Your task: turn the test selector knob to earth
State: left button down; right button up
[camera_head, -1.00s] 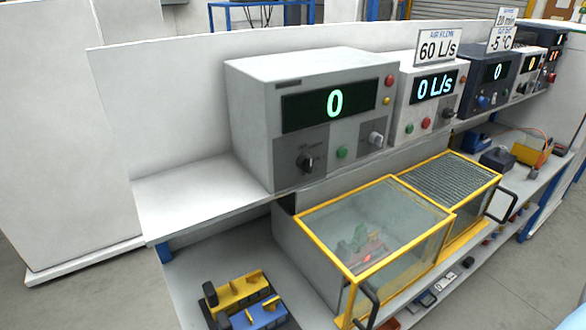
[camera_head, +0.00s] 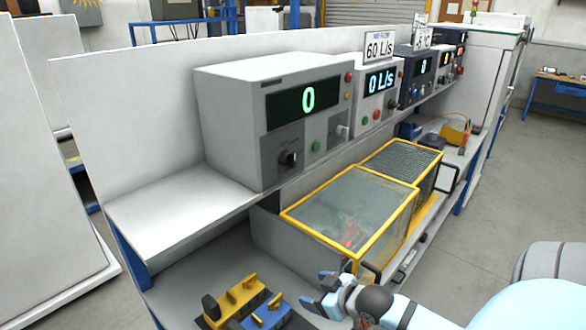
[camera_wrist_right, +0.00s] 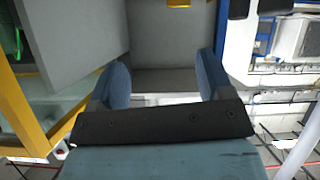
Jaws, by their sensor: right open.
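The test selector knob (camera_head: 289,158) is a small black knob on the lower left of the front panel of a white tester box (camera_head: 228,112). The box stands on the upper shelf and its green display (camera_head: 308,99) reads 0. The knob's label is too small to read. My right gripper (camera_head: 316,289) is low in front of the bench, below the knob and well away from it, beside the yellow-framed case. In the right wrist view my right gripper (camera_wrist_right: 164,82) has its two blue fingers apart with nothing between them. My left gripper is out of view.
A yellow-framed clear case (camera_head: 345,205) with a black handle stands below the shelf (camera_head: 170,218). Yellow and blue blocks (camera_head: 240,293) lie on the lower bench at the front. More instruments, including an airflow unit (camera_head: 376,92), line the shelf to the right.

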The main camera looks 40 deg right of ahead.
jog(key=w+d+r+t+b, duration=0.1)
jog(key=w+d+r, duration=0.2)
jog(key=d+r, duration=0.5)
jog(key=n+t, duration=0.1)
jog(key=t, duration=0.4)
send_near(295, 160)
jog(key=shift+y, duration=0.3)
jog(key=w, duration=0.3)
jog(key=w+p, duration=0.1)
jog(key=w, duration=0.3)
jog(key=w+p, duration=0.1)
jog(key=w, duration=0.2)
jog(key=shift+w+a, duration=0.25)
jog(key=shift+a, duration=0.05)
jog(key=shift+c, duration=0.2)
jog(key=shift+p, duration=0.3)
jog(key=c, duration=0.9)
